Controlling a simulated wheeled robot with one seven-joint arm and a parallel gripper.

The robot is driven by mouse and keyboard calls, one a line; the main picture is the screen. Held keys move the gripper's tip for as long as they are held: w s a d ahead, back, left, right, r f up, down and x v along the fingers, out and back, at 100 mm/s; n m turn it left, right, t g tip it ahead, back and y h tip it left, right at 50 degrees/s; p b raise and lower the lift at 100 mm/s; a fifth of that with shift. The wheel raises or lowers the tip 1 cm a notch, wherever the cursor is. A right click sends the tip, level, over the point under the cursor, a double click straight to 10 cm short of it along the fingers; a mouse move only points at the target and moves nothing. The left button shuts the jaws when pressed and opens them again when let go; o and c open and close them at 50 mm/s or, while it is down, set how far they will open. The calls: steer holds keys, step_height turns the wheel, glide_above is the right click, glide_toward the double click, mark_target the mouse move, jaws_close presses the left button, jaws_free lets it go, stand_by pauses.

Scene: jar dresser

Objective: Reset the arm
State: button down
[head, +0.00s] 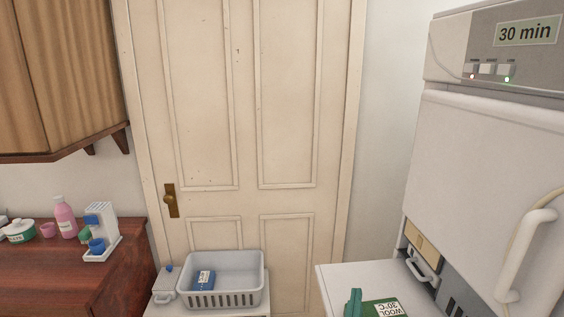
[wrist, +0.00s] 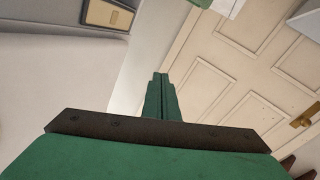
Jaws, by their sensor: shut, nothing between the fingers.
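My gripper (wrist: 161,77) points away from the wrist camera in the wrist view. Its two green fingers are pressed together with nothing between them. In the head view, the green fingertips (head: 354,300) show at the bottom edge, beside a green pack marked "WOOL 30°C" (head: 384,307). I cannot tell if they touch it. The rest of my arm is out of the head view.
A white machine (head: 490,160) with a "30 min" display stands at right. The pack lies on a white surface (head: 345,277) before it. A grey basket (head: 237,298) holds a blue pack (head: 204,280) near the closed door (head: 245,90). A wooden dresser (head: 115,285) stands left.

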steer(key=shift+y, duration=0.9)
steer(key=s+a+f, duration=0.2)
steer(key=f, duration=0.1)
steer(key=s+a+f, duration=0.2)
steer(key=s+f, duration=0.1)
steer(key=f, duration=0.1)
steer(key=s+a+f, duration=0.2)
steer(key=f, duration=0.1)
steer(key=shift+s+a+f, duration=0.2)
steer(key=shift+s+f, duration=0.05)
steer(key=s+a+f+y, duration=0.1)
steer(key=s+a+f, duration=0.2)
steer(key=s, duration=0.4)
steer(key=s+a+f+g+y, duration=0.1)
steer(key=s+a+f, duration=0.25)
steer(key=s, duration=0.45)
steer(key=s+a+f+y, duration=0.1)
steer(key=s+a+f, duration=0.25)
steer(key=s, duration=0.35)
steer(key=s+a+r+g+y, duration=0.1)
steer(key=s, duration=1.1)
steer(key=shift+s+a+r+y, duration=0.2)
steer(key=shift+s+a+y, duration=0.1)
steer(key=shift+a, duration=0.1)
steer(key=shift+w, duration=0.1)
